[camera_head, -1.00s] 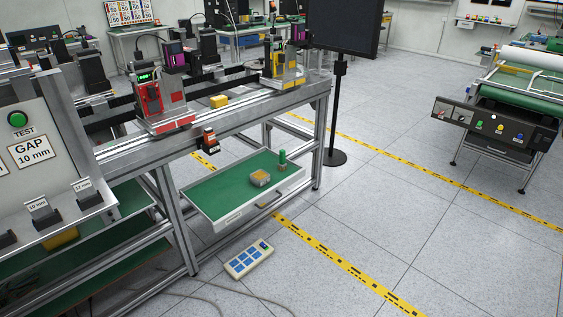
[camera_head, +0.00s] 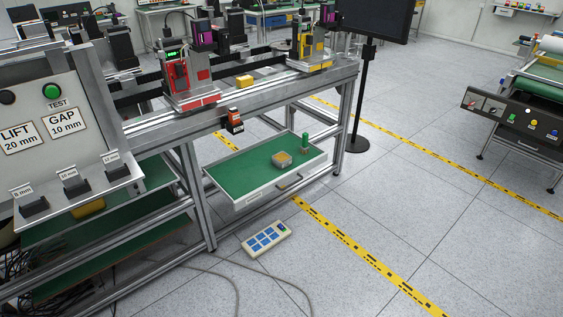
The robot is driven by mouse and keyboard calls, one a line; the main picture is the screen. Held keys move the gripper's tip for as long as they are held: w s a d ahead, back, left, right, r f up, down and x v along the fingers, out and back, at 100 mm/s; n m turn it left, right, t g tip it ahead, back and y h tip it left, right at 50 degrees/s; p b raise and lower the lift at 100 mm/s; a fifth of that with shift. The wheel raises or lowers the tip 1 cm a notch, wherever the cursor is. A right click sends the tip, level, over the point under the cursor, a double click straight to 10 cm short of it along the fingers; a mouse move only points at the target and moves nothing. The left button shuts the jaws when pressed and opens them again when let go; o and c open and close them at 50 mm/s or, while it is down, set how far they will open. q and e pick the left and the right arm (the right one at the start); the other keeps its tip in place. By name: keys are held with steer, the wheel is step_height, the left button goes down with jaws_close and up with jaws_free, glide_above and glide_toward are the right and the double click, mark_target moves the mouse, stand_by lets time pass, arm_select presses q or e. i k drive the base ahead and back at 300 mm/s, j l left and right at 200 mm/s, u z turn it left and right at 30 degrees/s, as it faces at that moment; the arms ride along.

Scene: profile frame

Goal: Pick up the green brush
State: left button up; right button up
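A small upright green object (camera_head: 305,142), which looks like the green brush, stands near the back right of an open drawer (camera_head: 262,196) with a green lining. Its bristles are too small to make out. A small yellowish-grey block or box (camera_head: 282,160) lies in the drawer just to its left and nearer to me. Neither of my grippers shows in the head view.
A metal-framed bench (camera_head: 190,116) with red and yellow fixtures stands above the drawer. A keypad box (camera_head: 266,240) and cables (camera_head: 215,277) lie on the floor. A black screen on a post (camera_head: 362,97) stands behind.

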mark_target(304, 149)
steer(key=i+l+u, duration=0.15)
steer(key=u, duration=0.85)
steer(key=i+l+u, duration=0.2)
steer(key=l, duration=0.2)
steer(key=i+l+u, duration=0.25)
steer(key=l+u, duration=0.2)
steer(key=l, duration=0.3)
steer(key=i+l+u, duration=0.1)
steer(key=l+u, duration=0.15)
steer(key=l, duration=0.2)
